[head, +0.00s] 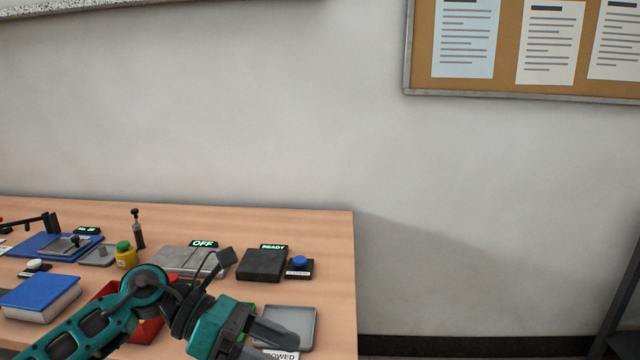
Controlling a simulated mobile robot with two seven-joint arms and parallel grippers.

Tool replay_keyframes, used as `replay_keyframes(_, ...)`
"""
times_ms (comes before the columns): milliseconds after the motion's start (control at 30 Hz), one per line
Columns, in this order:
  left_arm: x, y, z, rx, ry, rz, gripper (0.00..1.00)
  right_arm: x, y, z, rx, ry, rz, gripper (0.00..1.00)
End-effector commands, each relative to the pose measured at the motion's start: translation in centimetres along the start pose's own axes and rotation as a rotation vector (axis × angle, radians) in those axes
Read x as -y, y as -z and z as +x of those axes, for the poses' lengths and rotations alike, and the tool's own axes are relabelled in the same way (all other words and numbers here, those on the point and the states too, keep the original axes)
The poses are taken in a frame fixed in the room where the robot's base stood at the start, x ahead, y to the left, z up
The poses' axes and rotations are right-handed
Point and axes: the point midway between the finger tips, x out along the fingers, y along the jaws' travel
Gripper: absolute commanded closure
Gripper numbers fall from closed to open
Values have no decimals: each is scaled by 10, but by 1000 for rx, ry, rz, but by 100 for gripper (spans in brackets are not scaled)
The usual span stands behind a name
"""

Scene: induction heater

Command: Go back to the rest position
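My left arm comes in from the lower left over the wooden table (335,260). Its teal and black gripper (278,348) is low in the picture, near the table's front right, in front of a grey tray (301,318). Its two dark fingers point right and look spread apart, with no object seen between them. The arm covers part of a red container (147,331). My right gripper is not in view.
A blue book (40,290) lies at left. Behind the arm are a grey device (180,260) with an "OFF" display, a black box (262,265) marked "READY", a blue button (299,261) and a yellow-green jar (125,256). Right of the table is open.

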Motion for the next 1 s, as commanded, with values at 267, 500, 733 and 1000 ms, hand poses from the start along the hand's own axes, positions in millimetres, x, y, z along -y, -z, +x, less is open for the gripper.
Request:
replay_keyframes(267, 8, -33, 19, 751, 156, -695, 18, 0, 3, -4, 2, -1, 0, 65)
replay_keyframes(500, -32, 31, -13, 1327, 222, -1448, 18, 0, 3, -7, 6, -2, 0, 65)
replay_keyframes(733, -34, 178, -19, 1818, 213, -2204, 18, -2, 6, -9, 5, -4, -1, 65)
replay_keyframes(1000, 9, 283, -4, -1771, -138, 2248, 18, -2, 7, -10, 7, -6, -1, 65)
